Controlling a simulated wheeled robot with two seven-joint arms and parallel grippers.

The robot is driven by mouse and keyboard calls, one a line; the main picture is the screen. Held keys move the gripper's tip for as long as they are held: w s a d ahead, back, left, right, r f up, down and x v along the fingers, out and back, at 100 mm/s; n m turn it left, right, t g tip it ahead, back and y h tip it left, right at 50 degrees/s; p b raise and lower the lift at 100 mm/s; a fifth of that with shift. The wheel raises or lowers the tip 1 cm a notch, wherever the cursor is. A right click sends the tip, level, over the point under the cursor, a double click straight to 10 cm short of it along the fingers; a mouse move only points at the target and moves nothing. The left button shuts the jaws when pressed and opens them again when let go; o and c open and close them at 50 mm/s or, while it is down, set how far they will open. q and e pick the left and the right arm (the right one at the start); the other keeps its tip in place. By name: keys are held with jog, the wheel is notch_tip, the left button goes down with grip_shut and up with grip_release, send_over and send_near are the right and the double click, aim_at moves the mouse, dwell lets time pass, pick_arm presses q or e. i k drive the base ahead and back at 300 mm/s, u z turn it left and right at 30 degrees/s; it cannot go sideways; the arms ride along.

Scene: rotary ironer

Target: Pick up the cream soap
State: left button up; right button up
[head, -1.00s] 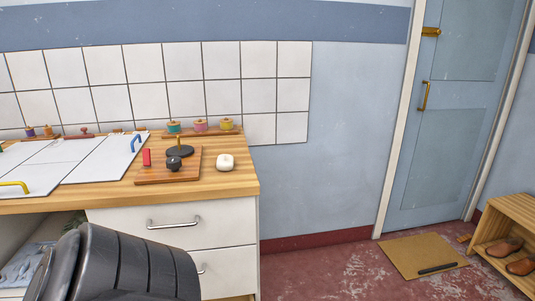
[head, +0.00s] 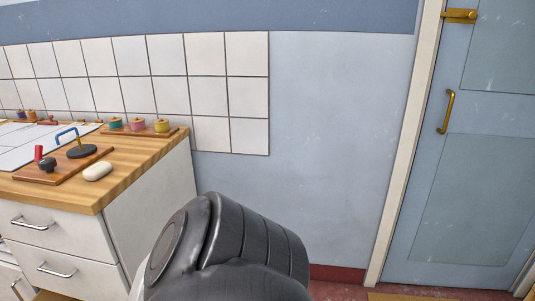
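The cream soap (head: 98,171) is a pale rounded bar lying on the wooden countertop (head: 150,157), near its front right corner. It lies just to the right of a brown wooden board (head: 40,178). A large dark arm link of mine fills the lower middle of the head view, to the right of the cabinet. Neither of my grippers shows, so their fingers cannot be seen.
The board carries a black knob (head: 47,165), a red block (head: 38,153) and a dark disc with a brass post (head: 82,151). White drawers (head: 50,238) are below. A blue door (head: 455,160) is at right.

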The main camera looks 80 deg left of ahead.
aim_at(95, 173)
jog(key=u, duration=2.55)
jog(key=i, duration=1.2)
jog(key=u, duration=1.5)
